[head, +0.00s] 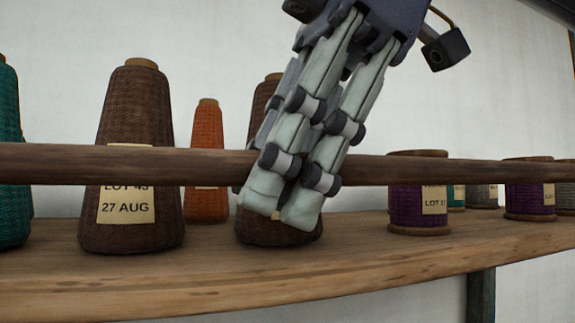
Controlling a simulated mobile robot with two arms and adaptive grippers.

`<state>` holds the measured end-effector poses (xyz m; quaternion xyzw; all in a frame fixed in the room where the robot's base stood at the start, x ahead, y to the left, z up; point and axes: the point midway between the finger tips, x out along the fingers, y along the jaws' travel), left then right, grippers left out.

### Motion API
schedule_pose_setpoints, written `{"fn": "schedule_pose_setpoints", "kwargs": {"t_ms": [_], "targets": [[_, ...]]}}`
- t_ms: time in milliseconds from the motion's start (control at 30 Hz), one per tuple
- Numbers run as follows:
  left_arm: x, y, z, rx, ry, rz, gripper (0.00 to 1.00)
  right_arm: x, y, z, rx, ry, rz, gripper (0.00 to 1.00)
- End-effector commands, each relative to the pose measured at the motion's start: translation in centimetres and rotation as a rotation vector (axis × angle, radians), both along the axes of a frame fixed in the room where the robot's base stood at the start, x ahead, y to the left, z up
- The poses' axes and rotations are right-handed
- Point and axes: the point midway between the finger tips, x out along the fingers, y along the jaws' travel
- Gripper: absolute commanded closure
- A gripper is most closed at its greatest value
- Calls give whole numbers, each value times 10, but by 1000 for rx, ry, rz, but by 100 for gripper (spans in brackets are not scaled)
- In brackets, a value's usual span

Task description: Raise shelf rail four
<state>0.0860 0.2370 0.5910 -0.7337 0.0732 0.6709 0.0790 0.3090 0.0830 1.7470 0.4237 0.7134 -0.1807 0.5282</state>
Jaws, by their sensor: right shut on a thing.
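A dark brown wooden rail (120,164) runs across the whole head view, in front of the yarn on a wooden shelf (330,272). It appears well above the shelf's surface. My right gripper (282,213) comes down from the top and is shut on the rail near the middle of the picture. Its fingers hide that stretch of the rail. The rail's ends lie outside the picture or are not clear. My left gripper is not in view.
Behind the rail stand large brown yarn cones (140,105), one partly hidden by my gripper, an orange cone (207,125) and a teal cone (12,150). Purple spools (405,208) stand at right. A dark post (480,300) is below the shelf.

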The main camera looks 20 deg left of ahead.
Motion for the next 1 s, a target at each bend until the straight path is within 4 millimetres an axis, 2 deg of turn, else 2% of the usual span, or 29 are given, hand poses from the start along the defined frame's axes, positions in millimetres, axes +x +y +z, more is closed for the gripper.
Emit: {"fn": "schedule_pose_setpoints", "kwargs": {"t_ms": [200,233,300,1000], "targets": [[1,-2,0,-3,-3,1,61,0,1,-1,-3,1,2,100],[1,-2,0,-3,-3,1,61,0,1,-1,-3,0,3,76],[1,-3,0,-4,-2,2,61,0,1,-1,-3,0,3,61],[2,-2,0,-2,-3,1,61,0,0,1,-5,-1,1,61]]}}
